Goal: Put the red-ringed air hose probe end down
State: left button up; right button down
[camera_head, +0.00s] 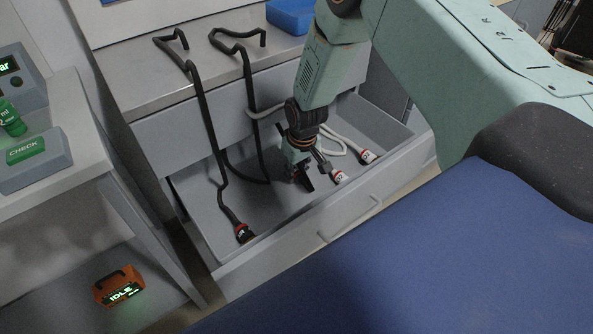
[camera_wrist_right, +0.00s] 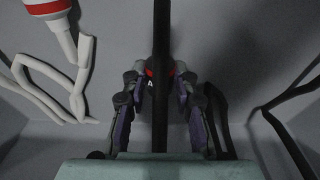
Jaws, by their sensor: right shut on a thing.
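My right gripper (camera_head: 303,178) reaches down into an open grey drawer (camera_head: 240,278). In the right wrist view its fingers (camera_wrist_right: 158,85) are shut on a black hose (camera_wrist_right: 161,30), with a red patch between the fingertips. Another black hose (camera_head: 203,110) hangs over the counter edge into the drawer; its red-ringed end (camera_head: 242,232) lies at the front left. The fingers hide most of the held part. My left gripper is not in view.
A grey counter (camera_head: 135,58) with a blue bin (camera_head: 291,14) stands behind the drawer. A shelf unit at left holds a device with a CHECK button (camera_head: 26,150) and an orange IDLE box (camera_head: 119,288). A blue surface (camera_head: 420,260) fills the lower right.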

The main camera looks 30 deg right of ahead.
aim_at(300, 177)
jog(key=c, duration=1)
grip_release()
jog(key=shift+f, duration=0.15)
jog(key=shift+c, duration=0.2)
notch_tip(300, 177, up, 12)
jog(key=s+p, duration=0.1)
jog(key=p, duration=0.5)
jog(key=shift+s+r, duration=0.2)
jog(key=shift+s, duration=0.2)
jog(key=shift+p, duration=0.35)
